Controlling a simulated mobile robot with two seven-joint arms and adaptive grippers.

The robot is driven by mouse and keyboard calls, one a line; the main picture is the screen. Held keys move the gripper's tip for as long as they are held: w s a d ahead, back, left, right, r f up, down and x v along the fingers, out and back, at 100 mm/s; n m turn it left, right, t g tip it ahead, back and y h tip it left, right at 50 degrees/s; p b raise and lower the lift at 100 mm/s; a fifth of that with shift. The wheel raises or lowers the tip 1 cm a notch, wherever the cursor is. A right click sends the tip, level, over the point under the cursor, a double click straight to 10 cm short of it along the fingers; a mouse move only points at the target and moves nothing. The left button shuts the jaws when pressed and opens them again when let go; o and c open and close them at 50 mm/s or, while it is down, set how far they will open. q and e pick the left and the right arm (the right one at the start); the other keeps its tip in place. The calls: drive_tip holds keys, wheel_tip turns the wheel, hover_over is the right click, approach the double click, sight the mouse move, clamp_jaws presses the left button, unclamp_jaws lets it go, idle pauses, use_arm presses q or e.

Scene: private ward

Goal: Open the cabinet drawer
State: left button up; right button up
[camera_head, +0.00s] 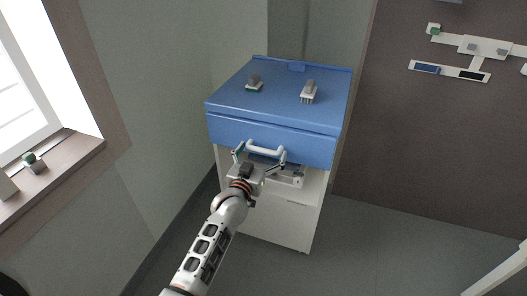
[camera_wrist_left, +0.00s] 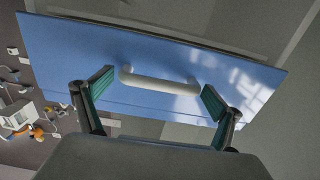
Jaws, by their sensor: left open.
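The cabinet (camera_head: 292,215) is white below with a blue top and a blue drawer front (camera_head: 310,149). A white bar handle (camera_head: 264,148) is fixed across the drawer front; the handle also shows in the left wrist view (camera_wrist_left: 160,82). The front edge of the drawer looks close to flush under the top. My left gripper (camera_head: 259,156) is open in front of the handle. In the left wrist view its two fingers (camera_wrist_left: 156,96) stand on either side of the handle's ends, and I see no clear contact. My right gripper is not in view.
On the blue cabinet top (camera_head: 275,98) stand a small grey-green item (camera_head: 254,83) and a grey brush-like item (camera_head: 308,92). A window ledge (camera_head: 50,165) is on the left. A wall is close behind the cabinet.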

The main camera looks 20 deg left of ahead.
use_arm(q)
drive_tip(key=shift+w, duration=0.15)
drive_tip(key=shift+c, duration=0.4)
drive_tip(key=c, duration=1.2)
